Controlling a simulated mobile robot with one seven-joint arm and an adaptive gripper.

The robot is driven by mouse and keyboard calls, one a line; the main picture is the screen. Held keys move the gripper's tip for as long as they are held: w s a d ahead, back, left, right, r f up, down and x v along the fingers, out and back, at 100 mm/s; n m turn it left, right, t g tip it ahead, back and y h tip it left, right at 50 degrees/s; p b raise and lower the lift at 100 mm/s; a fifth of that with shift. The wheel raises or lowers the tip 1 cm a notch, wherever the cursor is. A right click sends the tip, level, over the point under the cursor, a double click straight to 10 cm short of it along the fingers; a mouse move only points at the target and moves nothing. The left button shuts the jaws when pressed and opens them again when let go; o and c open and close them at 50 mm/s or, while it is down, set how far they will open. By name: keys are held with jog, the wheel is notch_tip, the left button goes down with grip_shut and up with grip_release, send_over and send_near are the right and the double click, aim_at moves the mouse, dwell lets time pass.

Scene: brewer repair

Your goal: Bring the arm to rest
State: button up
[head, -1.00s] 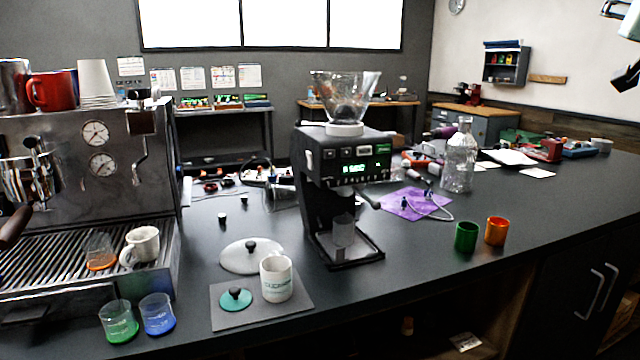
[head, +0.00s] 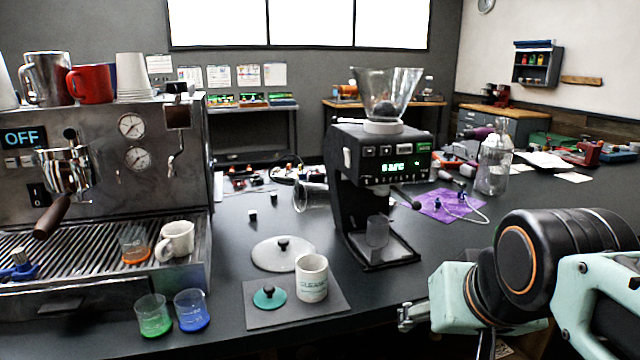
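My arm (head: 585,275), pale green with black joints and an orange ring, fills the lower right of the head view, in front of the counter's front edge. A small silver metal part (head: 405,316) sticks out from its left end, low by the counter edge. I cannot tell whether that part belongs to my gripper. The fingers are not clearly shown, so I see neither their opening nor anything held.
The black counter (head: 345,290) bears an espresso machine (head: 100,180) reading OFF, a grinder (head: 380,190), a white mug (head: 311,278) on a dark mat, and green (head: 154,316) and blue (head: 191,311) beakers. A glass bottle (head: 494,165) stands behind my arm.

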jog(key=s+a+f+n+g, duration=0.1)
jog(key=s+a+f+g, duration=0.15)
jog(key=s+f, duration=0.25)
notch_tip(320, 180, up, 24)
jog(key=a+p, duration=0.1)
jog(key=p, duration=2.3)
jog(key=shift+r+t+p, duration=0.15)
jog(key=shift+t+p, duration=0.2)
